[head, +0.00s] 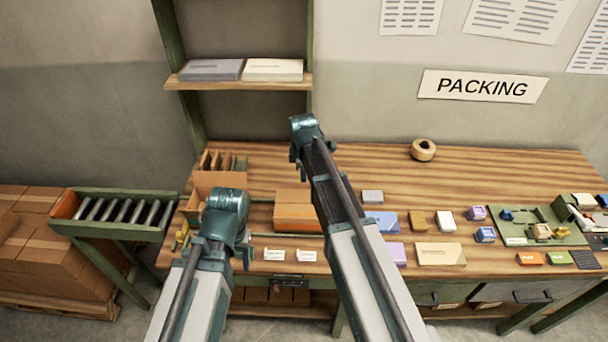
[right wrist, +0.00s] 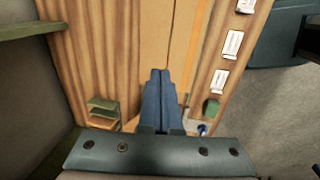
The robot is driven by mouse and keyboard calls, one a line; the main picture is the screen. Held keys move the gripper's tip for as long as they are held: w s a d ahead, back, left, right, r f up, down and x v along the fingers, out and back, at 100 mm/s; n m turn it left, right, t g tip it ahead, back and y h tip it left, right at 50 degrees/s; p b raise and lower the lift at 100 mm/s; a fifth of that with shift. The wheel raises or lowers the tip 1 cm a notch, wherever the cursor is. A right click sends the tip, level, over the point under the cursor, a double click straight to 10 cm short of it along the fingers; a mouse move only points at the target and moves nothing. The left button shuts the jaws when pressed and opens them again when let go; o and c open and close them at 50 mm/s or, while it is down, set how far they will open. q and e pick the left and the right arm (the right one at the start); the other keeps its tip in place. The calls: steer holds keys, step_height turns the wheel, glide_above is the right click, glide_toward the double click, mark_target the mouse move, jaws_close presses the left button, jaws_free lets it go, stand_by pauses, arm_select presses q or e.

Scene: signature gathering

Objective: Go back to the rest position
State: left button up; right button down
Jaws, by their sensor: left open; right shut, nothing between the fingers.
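My left arm (head: 225,212) rises from the bottom of the head view, left of centre, in front of the bench. Its gripper fingers are hidden there. My right arm (head: 303,128) reaches up past the middle of the head view, over the bench, and its fingers are hidden in that view too. In the right wrist view my right gripper (right wrist: 160,76) shows two blue fingers pressed together with nothing between them. Below the fingers is a brown cardboard surface on the wooden bench.
The wooden bench (head: 380,160) holds a cardboard box (head: 296,212), several small coloured boxes and a tape roll (head: 423,150). A shelf (head: 240,83) with two stacks stands behind. A roller conveyor (head: 115,210) is at left. The bench's back middle is mostly clear.

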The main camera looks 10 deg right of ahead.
arm_select(q)
step_height(320, 180, up, 4)
steer(key=shift+f+p, duration=0.25)
steer(key=shift+p, duration=0.9)
arm_select(e)
step_height(320, 180, up, 4)
steer(key=shift+f, duration=0.25)
arm_select(q)
step_height(320, 180, down, 16)
steer(key=b, duration=1.6)
steer(key=shift+f, duration=0.2)
arm_select(e)
steer(key=s+a+f+m+g, duration=0.1)
steer(key=s+a+f+m, duration=0.4)
steer(key=s+f, duration=0.3)
steer(key=s+a+f+m+g, duration=0.1)
steer(key=s+a+f+m, duration=0.5)
steer(key=s, duration=1.1)
step_height(320, 180, down, 3)
steer(key=shift+a+r+h, duration=0.15)
steer(key=shift+a+h, duration=0.15)
steer(key=shift+a, duration=0.2)
steer(key=shift+s, duration=0.1)
